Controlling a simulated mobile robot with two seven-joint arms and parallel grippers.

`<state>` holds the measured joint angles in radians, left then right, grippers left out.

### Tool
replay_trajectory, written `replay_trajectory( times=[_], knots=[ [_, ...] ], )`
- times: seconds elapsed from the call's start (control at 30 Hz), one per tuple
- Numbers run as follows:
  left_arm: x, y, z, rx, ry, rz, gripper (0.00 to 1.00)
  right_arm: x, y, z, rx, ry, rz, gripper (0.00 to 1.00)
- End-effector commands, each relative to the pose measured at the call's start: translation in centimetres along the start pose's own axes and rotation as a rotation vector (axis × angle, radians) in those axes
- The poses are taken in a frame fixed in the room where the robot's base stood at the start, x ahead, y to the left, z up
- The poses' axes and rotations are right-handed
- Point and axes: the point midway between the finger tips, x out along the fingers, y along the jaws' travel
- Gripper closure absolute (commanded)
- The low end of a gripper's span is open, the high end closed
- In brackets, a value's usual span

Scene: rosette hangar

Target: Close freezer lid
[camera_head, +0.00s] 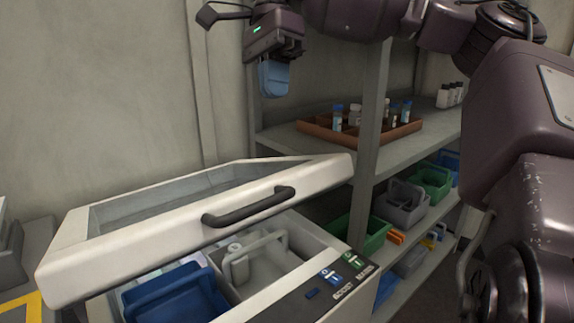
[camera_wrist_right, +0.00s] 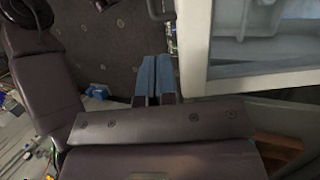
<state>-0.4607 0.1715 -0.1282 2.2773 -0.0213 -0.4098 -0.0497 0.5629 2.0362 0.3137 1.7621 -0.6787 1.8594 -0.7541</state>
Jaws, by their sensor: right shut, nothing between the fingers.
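The white freezer lid (camera_head: 170,231) with its clear panel and dark handle (camera_head: 250,206) is partly open, tilted above the chest freezer (camera_head: 335,302). A gap at the front shows bins inside. My right gripper (camera_head: 273,78) is shut and empty, with its blue fingers pointing down. It is above and behind the lid, apart from it. In the right wrist view my blue fingertips (camera_wrist_right: 155,68) are together, and a white frame (camera_wrist_right: 265,78), apparently the lid, is to their right. My left gripper is not in view.
Inside the freezer are a blue bin (camera_head: 175,297) and a grey basket (camera_head: 262,262). A grey shelf rack (camera_head: 369,130) stands at the right, close to the lid's corner. It holds a brown tray (camera_head: 340,139) of vials and several coloured baskets. The wall is behind.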

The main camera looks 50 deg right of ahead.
Motion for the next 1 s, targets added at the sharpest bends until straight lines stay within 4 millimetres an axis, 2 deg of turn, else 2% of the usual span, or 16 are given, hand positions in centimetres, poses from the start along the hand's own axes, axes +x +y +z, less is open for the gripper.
replay_trajectory(
  times=[0.2, 0.37, 1.0],
  knots=[
    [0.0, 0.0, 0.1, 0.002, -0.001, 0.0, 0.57, -0.4, 0.4, -0.3, 0.028, 0.074, 0.009, 1.0],
    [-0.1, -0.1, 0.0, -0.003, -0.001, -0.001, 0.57, 0.9, 0.5, -0.4, 0.025, 0.071, 0.01, 1.0],
    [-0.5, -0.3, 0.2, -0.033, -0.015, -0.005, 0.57, 11.5, 0.6, -1.1, 0.027, 0.07, 0.01, 1.0]
  ],
)
